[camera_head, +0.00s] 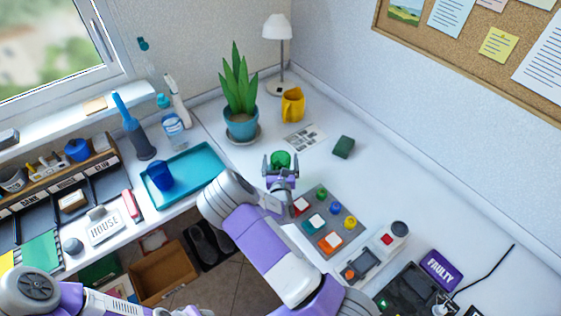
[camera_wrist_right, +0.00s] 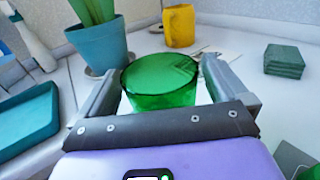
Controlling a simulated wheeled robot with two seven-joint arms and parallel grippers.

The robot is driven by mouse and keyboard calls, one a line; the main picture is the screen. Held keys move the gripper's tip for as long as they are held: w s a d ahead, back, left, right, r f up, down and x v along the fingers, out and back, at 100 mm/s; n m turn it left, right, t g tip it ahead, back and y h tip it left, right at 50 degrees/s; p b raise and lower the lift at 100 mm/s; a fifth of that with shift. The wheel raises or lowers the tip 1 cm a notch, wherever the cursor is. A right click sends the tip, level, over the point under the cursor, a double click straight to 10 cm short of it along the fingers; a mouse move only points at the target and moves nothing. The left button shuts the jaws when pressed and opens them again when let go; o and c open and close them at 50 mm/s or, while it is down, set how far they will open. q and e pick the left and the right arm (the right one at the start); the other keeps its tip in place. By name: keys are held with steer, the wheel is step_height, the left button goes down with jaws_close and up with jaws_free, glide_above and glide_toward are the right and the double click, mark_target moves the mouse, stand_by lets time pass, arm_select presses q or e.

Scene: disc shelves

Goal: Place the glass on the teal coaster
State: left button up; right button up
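A green see-through glass (camera_head: 281,159) stands on the white desk; it also shows in the wrist view (camera_wrist_right: 160,85). My right gripper (camera_head: 281,164) is open, with its fingers on either side of the glass. In the wrist view the right gripper's fingers (camera_wrist_right: 160,65) are wide apart, with narrow gaps seeming to show beside the glass. A dark green, teal-like square stack (camera_head: 344,147), perhaps the coaster, lies right of the glass; in the wrist view it looks layered (camera_wrist_right: 285,60). My left gripper is out of view; only parts of that arm show at lower left.
A potted plant (camera_head: 241,122) and a yellow mug (camera_head: 293,104) stand behind the glass. A teal tray (camera_head: 205,172) with a blue cup (camera_head: 160,176) is at left. A button panel (camera_head: 345,232) lies in front. The desk right of the green stack is clear.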

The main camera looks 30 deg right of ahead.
steer(key=shift+r, duration=0.2)
steer(key=shift+s+a, duration=0.2)
steer(key=shift+s, duration=0.1)
steer(key=p+v, duration=0.1)
steer(key=v, duration=1)
steer(key=shift+s+a+f+p, duration=0.1)
steer(key=shift+s+a+p, duration=0.05)
steer(key=shift+p, duration=0.25)
